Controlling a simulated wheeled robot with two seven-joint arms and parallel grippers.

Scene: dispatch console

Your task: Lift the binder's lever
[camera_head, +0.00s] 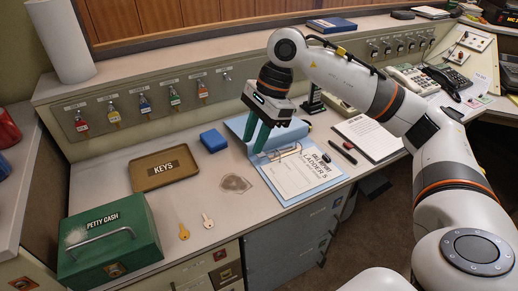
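The binder (304,172) lies open on the desk, with a light blue cover and a white printed sheet on it. Its metal rings (284,152) show at the sheet's top left. My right gripper (254,146) reaches in from the right, over the binder's upper left part. Its two green fingers point down and stand apart with a gap between them. I see nothing held. The lever is not clear to make out; the fingers and gripper body cover part of that area. Whether the fingertips touch the binder I cannot tell. My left gripper is not in view.
Left of the binder are a blue box (213,140), a KEYS tray (163,168), two loose keys (208,220) and a green petty cash box (108,240). A clipboard (368,138) and telephones (414,80) stand right. A panel with hanging keys (144,103) runs behind.

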